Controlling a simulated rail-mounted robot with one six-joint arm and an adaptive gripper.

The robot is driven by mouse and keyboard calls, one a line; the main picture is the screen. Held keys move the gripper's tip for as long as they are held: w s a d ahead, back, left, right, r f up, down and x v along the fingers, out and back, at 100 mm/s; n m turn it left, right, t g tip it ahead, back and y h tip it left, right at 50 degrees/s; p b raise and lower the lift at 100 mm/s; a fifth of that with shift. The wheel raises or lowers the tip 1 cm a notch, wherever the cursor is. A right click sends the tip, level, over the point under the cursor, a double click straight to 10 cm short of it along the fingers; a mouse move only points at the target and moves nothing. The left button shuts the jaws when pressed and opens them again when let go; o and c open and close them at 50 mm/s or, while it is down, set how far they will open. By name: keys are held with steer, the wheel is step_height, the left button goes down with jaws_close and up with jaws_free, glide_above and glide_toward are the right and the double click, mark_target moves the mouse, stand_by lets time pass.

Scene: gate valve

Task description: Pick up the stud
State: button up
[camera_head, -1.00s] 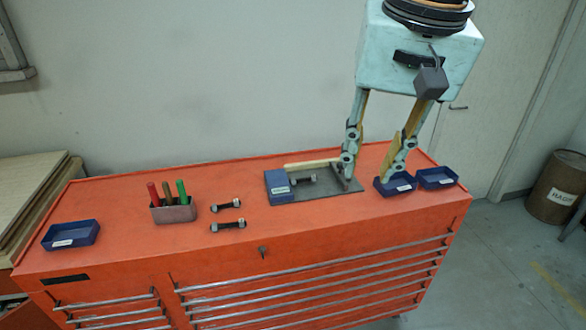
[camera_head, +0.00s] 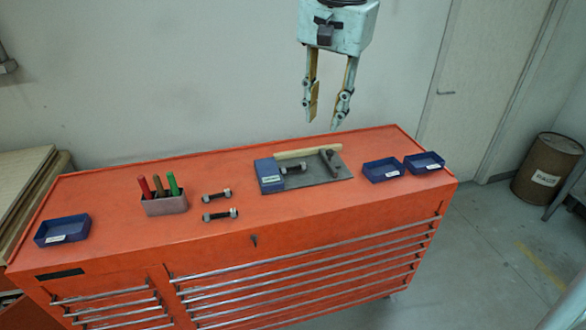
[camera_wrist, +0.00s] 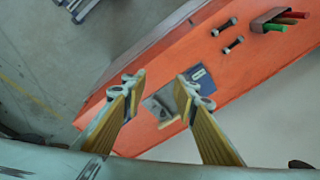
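Three dark studs with grey nuts at the ends are in view. Two lie apart on the orange cabinet top, a rear one (camera_head: 216,195) and a front one (camera_head: 220,214); both also show in the wrist view, as an upper stud (camera_wrist: 224,27) and a lower stud (camera_wrist: 233,45). A third stud (camera_head: 293,168) lies on the grey plate (camera_head: 330,174), beside the blue labelled block (camera_head: 268,174). My gripper (camera_head: 322,120) is open and empty, raised above and behind the plate. In the wrist view its fingers (camera_wrist: 160,82) are spread wide, partly hiding the plate.
A holder (camera_head: 166,206) with red, brown and green sticks stands left of the studs. Blue trays sit at the far left (camera_head: 62,231) and right (camera_head: 384,171), (camera_head: 425,163). A wooden strip (camera_head: 307,152) and an upright grey piece (camera_head: 328,160) are at the plate. The front cabinet top is clear.

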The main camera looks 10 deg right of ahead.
steer(key=w+f+m+g+p, duration=0.1)
steer(key=w+f+m, duration=0.3)
steer(key=w+f, duration=0.7)
steer(key=w+f+m+g+p, duration=0.1)
steer(key=w+f+m+p, duration=0.2)
steer(key=w+f, duration=0.8)
steer(key=w+m, duration=0.2)
steer(key=w, duration=0.6)
steer(key=shift+s+a, duration=0.1)
glide_above(293, 168)
steer(key=w, duration=0.1)
steer(key=shift+f, duration=4.25)
steer(key=shift+f, duration=0.1)
steer(key=shift+s+f+p, duration=0.15)
steer(key=shift+f+p, duration=0.3)
steer(key=shift+f, duration=2.1)
steer(key=shift+c, duration=0.8)
jaws_close()
